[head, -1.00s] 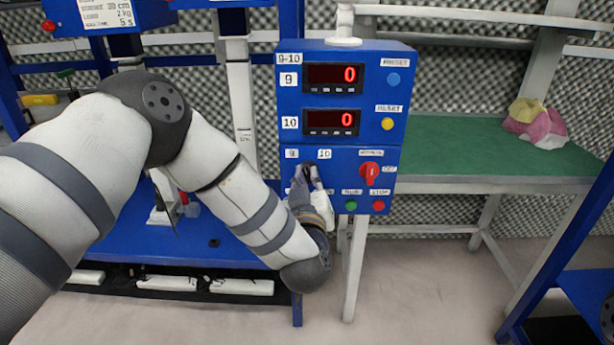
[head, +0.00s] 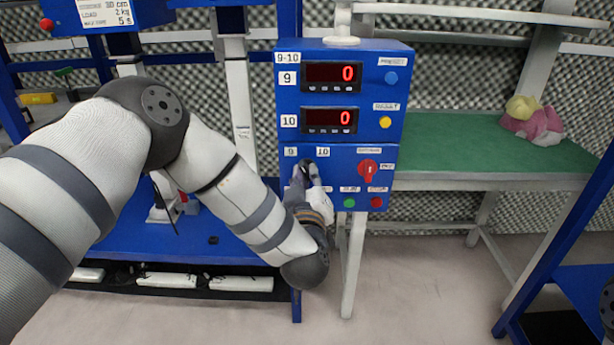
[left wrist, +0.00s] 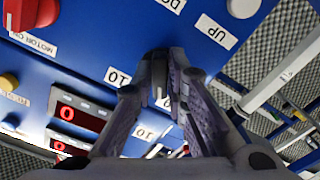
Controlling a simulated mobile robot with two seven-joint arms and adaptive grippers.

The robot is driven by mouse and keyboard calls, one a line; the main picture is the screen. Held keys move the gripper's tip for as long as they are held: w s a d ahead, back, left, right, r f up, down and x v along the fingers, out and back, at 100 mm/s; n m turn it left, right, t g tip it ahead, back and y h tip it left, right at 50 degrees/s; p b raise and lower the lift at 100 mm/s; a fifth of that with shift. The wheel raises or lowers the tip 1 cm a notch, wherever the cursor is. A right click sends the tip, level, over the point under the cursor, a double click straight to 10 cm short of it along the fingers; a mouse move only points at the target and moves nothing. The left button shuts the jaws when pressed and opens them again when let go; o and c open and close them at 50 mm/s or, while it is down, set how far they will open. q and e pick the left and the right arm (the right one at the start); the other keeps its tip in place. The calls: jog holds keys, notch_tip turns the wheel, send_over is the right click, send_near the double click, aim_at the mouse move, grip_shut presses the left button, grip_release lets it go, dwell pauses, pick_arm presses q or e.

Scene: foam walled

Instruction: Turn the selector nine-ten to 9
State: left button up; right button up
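The blue control box (head: 287,255) carries the selector nine-ten, a dark knob (left wrist: 158,72) under the labels 9 (head: 291,152) and 10 (head: 322,152). My left gripper (head: 307,170) is at the selector from below and hides most of it in the head view. In the left wrist view, its two fingers (left wrist: 160,80) come together on either side of the knob and appear to grip it. Which label the knob points to is hard to tell, as the fingers cover much of it. My right gripper is not in view.
Two red displays (head: 332,77) on the box both read 0. To the right of the selector are a red rotary switch (head: 368,170), a green button (head: 349,203) and a red button (head: 376,202). A green-topped table (head: 450,160) with a cloth stands at right.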

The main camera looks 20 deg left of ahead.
pick_arm(q)
jog(key=shift+o, duration=1.3)
jog(key=v, duration=1.2)
